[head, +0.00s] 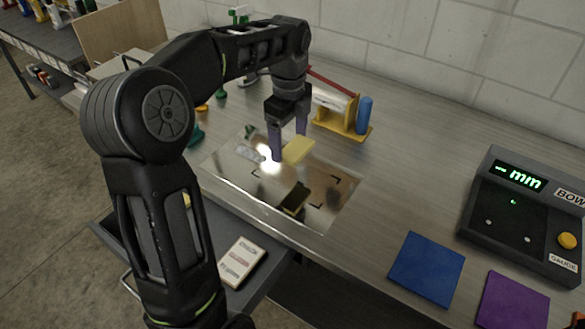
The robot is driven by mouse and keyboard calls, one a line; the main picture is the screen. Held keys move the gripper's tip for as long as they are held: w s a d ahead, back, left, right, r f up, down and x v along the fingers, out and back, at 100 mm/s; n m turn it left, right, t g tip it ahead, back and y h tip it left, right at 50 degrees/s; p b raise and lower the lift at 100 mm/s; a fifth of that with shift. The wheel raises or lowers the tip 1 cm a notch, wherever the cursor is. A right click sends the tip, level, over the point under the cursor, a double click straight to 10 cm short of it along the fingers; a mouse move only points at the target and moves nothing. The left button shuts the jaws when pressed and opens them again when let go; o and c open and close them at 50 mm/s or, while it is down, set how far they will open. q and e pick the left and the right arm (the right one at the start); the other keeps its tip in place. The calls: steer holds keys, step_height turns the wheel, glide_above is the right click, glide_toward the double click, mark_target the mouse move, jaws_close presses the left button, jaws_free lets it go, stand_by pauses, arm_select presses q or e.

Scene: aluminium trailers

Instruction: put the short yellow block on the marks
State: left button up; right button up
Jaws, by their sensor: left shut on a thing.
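The short yellow block (299,150) is in my left gripper (288,144). The two purple fingers point down and are shut on it. The block looks held above a shiny, mirror-like plate (333,216) on the workbench. A dark shape with a yellowish edge below the block looks like its reflection. Black corner marks (338,176) show on the plate, to the right of and below the block. Part of the marked area is hard to make out among the reflections. My right gripper is not in view.
A yellow stand with a blue cylinder (364,115) is close behind the gripper. A blue square (427,268), a purple square (512,301) and a dark display box (530,213) are at right. An open drawer (257,276) is in front.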

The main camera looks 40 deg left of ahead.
mark_target(289, 144)
arm_select(q)
steer(key=shift+f, duration=2.2)
steer(key=shift+f+p, duration=0.35)
steer(key=shift+f, duration=1.55)
steer(key=shift+f, duration=0.1)
steer(key=o, duration=1.3)
steer(key=shift+c, duration=0.2)
step_height(289, 144, up, 12)
steer(key=shift+r, duration=0.15)
